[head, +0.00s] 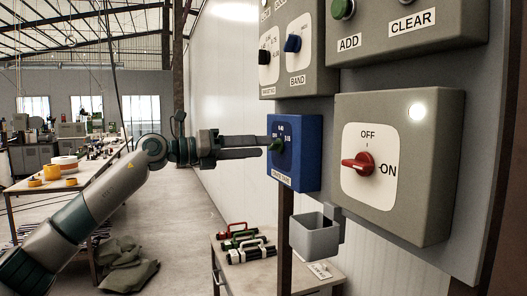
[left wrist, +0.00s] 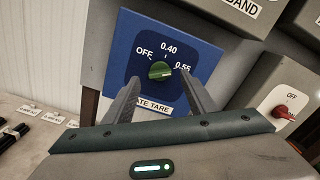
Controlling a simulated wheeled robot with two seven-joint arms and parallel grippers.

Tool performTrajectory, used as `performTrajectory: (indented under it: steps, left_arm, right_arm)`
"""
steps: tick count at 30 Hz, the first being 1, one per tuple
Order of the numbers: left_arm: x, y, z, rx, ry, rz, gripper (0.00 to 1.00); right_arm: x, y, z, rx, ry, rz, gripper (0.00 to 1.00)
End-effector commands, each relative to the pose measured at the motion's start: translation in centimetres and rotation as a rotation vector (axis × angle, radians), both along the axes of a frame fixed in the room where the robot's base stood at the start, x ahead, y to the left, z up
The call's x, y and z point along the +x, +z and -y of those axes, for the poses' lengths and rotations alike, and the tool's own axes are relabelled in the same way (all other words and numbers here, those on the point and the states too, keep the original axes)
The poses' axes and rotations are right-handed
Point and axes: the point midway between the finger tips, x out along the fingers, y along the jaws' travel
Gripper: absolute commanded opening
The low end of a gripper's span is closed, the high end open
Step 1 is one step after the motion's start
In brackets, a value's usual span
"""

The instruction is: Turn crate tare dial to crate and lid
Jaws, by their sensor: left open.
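The crate tare dial is a green knob (left wrist: 160,71) on a blue box (head: 309,150), with a dark plate marked OFF, 0.40 and 0.55. The left wrist view cuts its label to "ATE TARE". In the head view the knob (head: 278,145) is partly hidden by my gripper. Its exact pointing is hard to tell. My left gripper (head: 266,146) reaches in from the left with its tips at the knob. In the left wrist view the fingers (left wrist: 158,82) are spread, one on each side of the knob; I cannot tell whether they touch it. My right gripper is not in view.
A grey box with a red OFF/ON switch (head: 358,164) stands right of the blue box. A small grey bin (head: 314,238) hangs below. Tools lie on a low bench (head: 290,277).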

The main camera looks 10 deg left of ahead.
Motion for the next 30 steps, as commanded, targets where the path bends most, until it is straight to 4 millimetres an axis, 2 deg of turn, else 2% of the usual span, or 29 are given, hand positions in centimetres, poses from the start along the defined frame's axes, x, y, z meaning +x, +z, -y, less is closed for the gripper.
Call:
performTrajectory:
  steps: [1,3,9,15,21,30]
  left_arm:
    - [-0.4,-0.3,-0.9,0.0,0.004,0.001,0.52]
    - [-1.1,-0.4,-1.9,0.002,0.003,0.0,0.52]
    - [-3.4,-0.4,-5.3,0.0,0.004,0.001,0.52]
    - [-5.6,-0.4,-8.5,0.002,0.003,0.0,0.52]
    - [-7.2,-0.3,-10.9,0.002,0.002,0.0,0.52]
    - [-7.9,-0.1,-11.8,0.002,0.0,0.0,0.52]
  right_arm:
    - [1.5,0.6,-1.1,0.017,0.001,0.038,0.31]
    - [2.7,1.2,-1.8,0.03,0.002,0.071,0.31]
    - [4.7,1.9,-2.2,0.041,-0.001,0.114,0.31]
    - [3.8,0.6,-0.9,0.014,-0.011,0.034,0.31]
    - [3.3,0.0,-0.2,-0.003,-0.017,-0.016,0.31]
    - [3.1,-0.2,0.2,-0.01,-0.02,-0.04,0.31]
